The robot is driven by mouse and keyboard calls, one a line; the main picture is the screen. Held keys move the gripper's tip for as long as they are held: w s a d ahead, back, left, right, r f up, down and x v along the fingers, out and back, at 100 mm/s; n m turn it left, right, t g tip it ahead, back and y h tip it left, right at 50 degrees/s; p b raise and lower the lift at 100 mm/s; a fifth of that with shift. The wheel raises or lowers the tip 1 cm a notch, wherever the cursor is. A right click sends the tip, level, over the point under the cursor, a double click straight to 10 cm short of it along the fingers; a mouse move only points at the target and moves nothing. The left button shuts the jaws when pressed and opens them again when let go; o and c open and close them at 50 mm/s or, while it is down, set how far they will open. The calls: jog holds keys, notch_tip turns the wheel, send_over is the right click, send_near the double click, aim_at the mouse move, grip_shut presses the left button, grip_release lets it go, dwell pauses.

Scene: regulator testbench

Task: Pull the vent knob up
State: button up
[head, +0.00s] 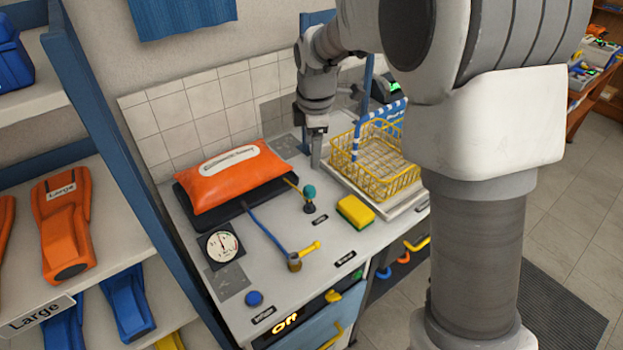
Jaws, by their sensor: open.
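A teal knob (309,192) stands upright on a dark stem on the white bench, with a small dark label (320,219) in front of it. The label is too small to read, so I cannot be sure this is the vent knob. A round blue knob (254,298) sits low at the bench's front left, near another label. My gripper (315,155) points down behind the teal knob, between the orange bag and the yellow basket. It is apart from the knob and holds nothing visible. The gap between its fingers is hard to see.
An orange bag (232,178) lies on a dark tray at left. A dial gauge (220,245), a yellow-handled brass valve (296,260) and a blue hose (266,232) are in front. A yellow sponge (355,212) and yellow wire basket (385,185) stand right of the teal knob.

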aim_at(310, 188)
jog(key=x, duration=1.6)
jog(key=shift+a+f, duration=0.1)
jog(key=shift+f, duration=0.2)
grip_shut()
dwell(0.6)
